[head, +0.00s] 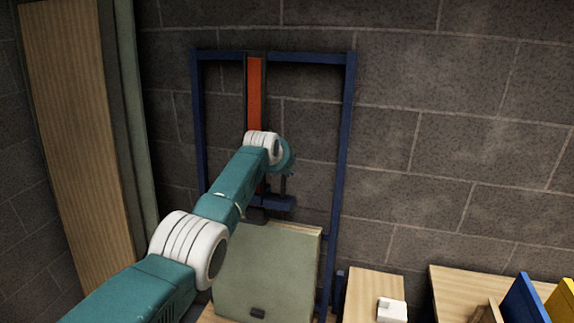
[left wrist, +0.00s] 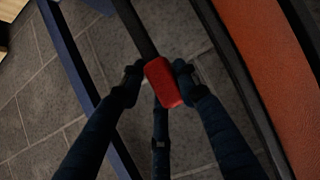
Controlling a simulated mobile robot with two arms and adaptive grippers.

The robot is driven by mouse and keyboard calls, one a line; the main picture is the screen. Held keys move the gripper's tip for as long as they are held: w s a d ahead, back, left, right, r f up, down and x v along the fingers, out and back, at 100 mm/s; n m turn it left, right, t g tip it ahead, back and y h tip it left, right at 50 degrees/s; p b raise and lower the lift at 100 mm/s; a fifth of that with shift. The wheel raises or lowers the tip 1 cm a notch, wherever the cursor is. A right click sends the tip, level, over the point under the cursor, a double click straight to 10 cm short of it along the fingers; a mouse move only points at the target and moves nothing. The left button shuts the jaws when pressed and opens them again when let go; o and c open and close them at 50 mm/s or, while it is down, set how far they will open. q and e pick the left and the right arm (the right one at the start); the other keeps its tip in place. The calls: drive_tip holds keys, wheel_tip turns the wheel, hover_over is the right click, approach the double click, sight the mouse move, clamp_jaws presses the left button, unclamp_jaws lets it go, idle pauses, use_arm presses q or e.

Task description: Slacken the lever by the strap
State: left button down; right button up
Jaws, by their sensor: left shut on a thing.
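The orange-red strap (head: 254,95) runs down the middle of a blue frame against the wall in the head view. It also shows at the right of the left wrist view (left wrist: 285,70). The lever (left wrist: 134,28) is a dark bar ending in a red grip (left wrist: 164,84). My left gripper (left wrist: 158,80) is shut on the red grip, with a dark fingertip on each side. In the head view my left arm hides most of the gripper and the lever. My right gripper is not in view.
The blue frame (head: 348,150) stands around the strap. A tall wooden board (head: 75,140) stands at the left. At the lower right are a wooden surface (head: 450,285), a white block (head: 391,310) and blue and yellow panels.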

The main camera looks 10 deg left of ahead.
use_arm(q)
drive_tip(key=shift+w, duration=0.15)
idle(0.5)
drive_tip(key=c, duration=1.5)
unclamp_jaws()
drive_tip(key=shift+o, duration=1.4)
drive_tip(key=shift+w+f, duration=0.15)
drive_tip(key=shift+s+r, duration=0.4)
drive_tip(key=shift+r, duration=0.05)
drive_tip(key=v, duration=1)
drive_tip(key=shift+s+r, duration=0.25)
drive_tip(key=shift+r, duration=0.1)
